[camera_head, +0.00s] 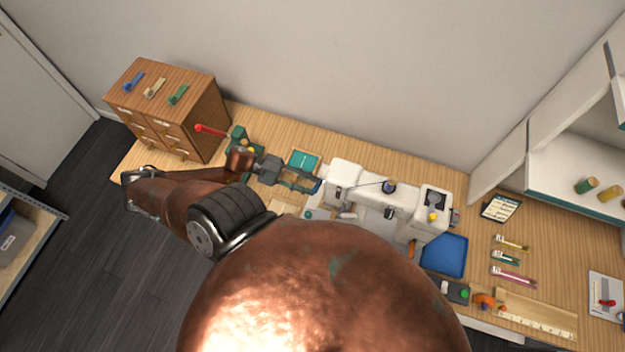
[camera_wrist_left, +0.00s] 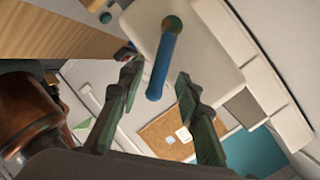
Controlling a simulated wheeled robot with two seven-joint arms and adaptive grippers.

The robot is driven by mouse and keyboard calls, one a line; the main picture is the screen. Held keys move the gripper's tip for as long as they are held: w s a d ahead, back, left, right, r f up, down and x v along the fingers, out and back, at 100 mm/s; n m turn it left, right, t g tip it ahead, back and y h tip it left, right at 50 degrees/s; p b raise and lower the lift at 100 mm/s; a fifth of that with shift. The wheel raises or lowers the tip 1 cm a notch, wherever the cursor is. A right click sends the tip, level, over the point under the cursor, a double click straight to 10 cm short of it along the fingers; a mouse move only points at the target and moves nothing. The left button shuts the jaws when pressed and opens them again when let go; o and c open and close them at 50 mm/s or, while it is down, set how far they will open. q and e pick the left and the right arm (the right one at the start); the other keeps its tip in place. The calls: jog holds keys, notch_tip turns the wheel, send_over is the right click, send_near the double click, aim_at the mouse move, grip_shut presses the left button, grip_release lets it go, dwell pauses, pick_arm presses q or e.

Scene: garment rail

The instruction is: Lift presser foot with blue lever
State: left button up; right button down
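The white sewing machine (camera_head: 385,200) stands on the wooden table in the head view. The blue lever (camera_wrist_left: 162,65) sticks out from its white housing (camera_wrist_left: 190,40) in the left wrist view. My left gripper (camera_head: 316,184) is at the machine's left end in the head view. In the left wrist view, my left gripper (camera_wrist_left: 158,84) is open, with a finger on each side of the lever's free end. Gaps show between the lever and both fingers, so it is not gripped. The presser foot cannot be made out. My right gripper is out of view.
A wooden drawer cabinet (camera_head: 170,105) stands at the table's left end, with a red-handled item (camera_head: 210,130) beside it. A blue tray (camera_head: 444,256) lies right of the machine. Brushes (camera_head: 512,275) and a ruler (camera_head: 535,315) lie further right. My copper-coloured body hides the front middle.

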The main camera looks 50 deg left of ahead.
pick_arm(q)
jog(key=v, duration=1)
jog(key=shift+s+a, duration=0.15)
jog(key=shift+a, duration=0.1)
